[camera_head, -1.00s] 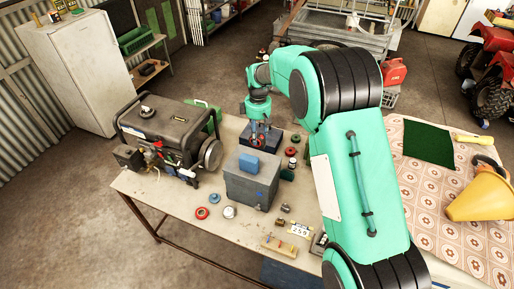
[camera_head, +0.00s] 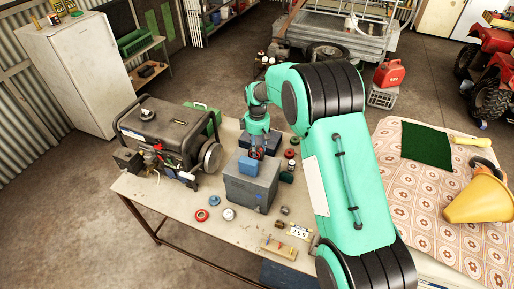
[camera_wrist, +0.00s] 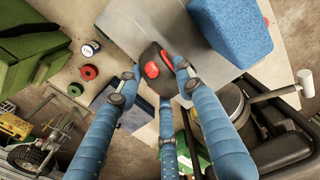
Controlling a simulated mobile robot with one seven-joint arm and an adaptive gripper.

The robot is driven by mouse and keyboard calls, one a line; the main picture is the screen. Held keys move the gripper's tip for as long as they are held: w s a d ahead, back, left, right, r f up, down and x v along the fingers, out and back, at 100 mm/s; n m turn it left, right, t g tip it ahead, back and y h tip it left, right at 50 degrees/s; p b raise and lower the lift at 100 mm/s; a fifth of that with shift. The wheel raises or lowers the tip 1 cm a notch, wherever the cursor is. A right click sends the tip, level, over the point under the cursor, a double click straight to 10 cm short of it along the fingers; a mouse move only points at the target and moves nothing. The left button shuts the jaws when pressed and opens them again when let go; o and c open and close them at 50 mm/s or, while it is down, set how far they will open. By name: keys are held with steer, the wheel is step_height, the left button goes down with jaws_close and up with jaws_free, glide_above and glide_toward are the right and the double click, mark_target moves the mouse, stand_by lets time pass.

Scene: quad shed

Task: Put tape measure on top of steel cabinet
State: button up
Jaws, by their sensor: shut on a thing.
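The steel cabinet (camera_head: 247,191) is a grey box on the workbench. Its grey top shows in the wrist view (camera_wrist: 201,62), with a blue block (camera_wrist: 228,32) on it. My gripper (camera_head: 256,153) is at the cabinet's far side, just behind the blue block. In the wrist view its blue fingers (camera_wrist: 158,82) are closed around the tape measure, a dark body with red round parts (camera_wrist: 152,69). The tape measure overlaps the edge of the cabinet top in that view. I cannot tell whether it touches the top. In the head view it is mostly hidden.
A dark generator (camera_head: 168,135) stands left of the cabinet. A yellow cone (camera_head: 478,200) lies on the patterned table at right.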

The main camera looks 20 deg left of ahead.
mark_target(257, 146)
steer(key=shift+f, duration=0.2)
steer(key=o, duration=1.4)
steer(key=shift+r, duration=0.15)
step_height(257, 146, up, 12)
steer(key=shift+f+b, duration=0.1)
steer(key=shift+b, duration=1)
